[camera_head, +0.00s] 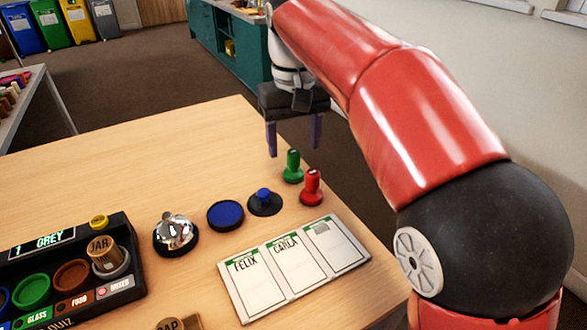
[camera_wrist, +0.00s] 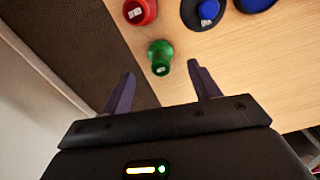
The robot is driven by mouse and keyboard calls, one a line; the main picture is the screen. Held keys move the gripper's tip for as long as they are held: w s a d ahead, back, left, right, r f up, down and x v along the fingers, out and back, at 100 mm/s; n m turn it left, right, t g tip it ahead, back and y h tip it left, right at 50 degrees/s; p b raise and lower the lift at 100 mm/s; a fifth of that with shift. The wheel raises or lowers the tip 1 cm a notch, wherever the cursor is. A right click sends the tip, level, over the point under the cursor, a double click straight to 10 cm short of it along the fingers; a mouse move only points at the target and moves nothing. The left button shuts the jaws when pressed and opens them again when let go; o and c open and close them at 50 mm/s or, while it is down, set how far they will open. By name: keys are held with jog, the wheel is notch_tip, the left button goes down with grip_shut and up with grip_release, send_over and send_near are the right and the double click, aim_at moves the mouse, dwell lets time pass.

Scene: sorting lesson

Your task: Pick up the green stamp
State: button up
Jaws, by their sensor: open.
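The green stamp (camera_head: 292,167) stands upright on the wooden table near its far right edge, just behind the red stamp (camera_head: 311,188). In the wrist view the green stamp (camera_wrist: 160,56) shows ahead of the fingertips, roughly between their lines, with the red stamp (camera_wrist: 139,11) beyond it. My gripper (camera_head: 293,150) hangs fingers down above the far edge of the table. Its two purple fingers are apart, with nothing between them; in the wrist view my gripper (camera_wrist: 161,72) is also open and does not touch the green stamp.
A blue-handled stamp (camera_head: 264,203) on a black base, a blue ink pad (camera_head: 225,215) and a bell (camera_head: 175,234) stand left of the stamps. A name card board (camera_head: 293,268) lies in front. A black sorting panel (camera_head: 70,271) is at left. The far left tabletop is clear.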

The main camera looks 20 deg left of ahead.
aim_at(293, 151)
notch_tip(293, 151, down, 6)
jog(key=shift+s+r+b, duration=0.1)
jog(key=shift+r+b, duration=0.1)
jog(key=shift+b, duration=0.35)
jog(key=c, duration=1.1)
jog(key=shift+o, duration=0.2)
notch_tip(293, 151, up, 10)
jog(key=shift+p, duration=1.25)
